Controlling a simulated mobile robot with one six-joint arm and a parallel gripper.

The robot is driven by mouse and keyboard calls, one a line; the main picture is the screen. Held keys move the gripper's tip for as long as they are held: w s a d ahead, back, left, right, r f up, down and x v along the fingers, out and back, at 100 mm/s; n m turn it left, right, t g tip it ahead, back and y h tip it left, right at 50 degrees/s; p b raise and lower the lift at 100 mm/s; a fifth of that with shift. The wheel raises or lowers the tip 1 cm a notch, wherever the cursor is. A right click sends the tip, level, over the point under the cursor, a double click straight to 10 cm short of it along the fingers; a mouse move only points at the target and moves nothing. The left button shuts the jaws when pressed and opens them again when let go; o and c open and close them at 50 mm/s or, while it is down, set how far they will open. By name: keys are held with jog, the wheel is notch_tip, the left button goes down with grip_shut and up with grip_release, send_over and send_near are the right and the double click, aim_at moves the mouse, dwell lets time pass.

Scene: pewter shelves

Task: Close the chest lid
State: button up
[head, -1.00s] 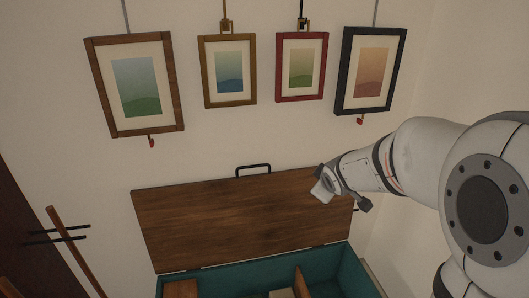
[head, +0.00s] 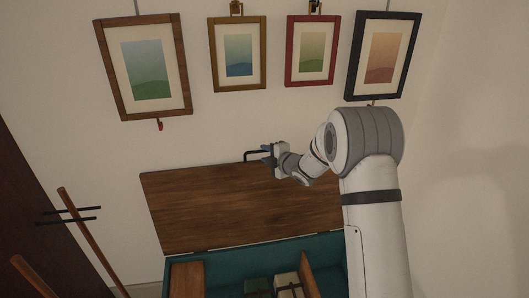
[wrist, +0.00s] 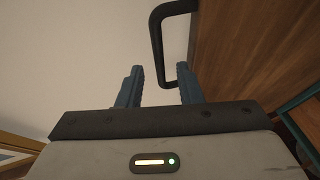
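The chest lid (head: 220,205) is a brown wooden panel standing open against the wall, above the teal chest (head: 235,265). A black bar handle (head: 252,154) sits on the lid's top edge. My gripper (head: 268,152) is at the right end of this handle. My arm hides the lid's right part and the chest's right part in the head view.
Inside the chest are a wooden block (head: 187,278), a divider (head: 308,272) and small items (head: 286,282). Framed pictures (head: 238,55) hang on the wall above. A wooden pole (head: 88,240) leans at the left by black pegs.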

jog(key=shift+x, duration=1.15)
grip_shut()
jog(key=shift+d, duration=0.1)
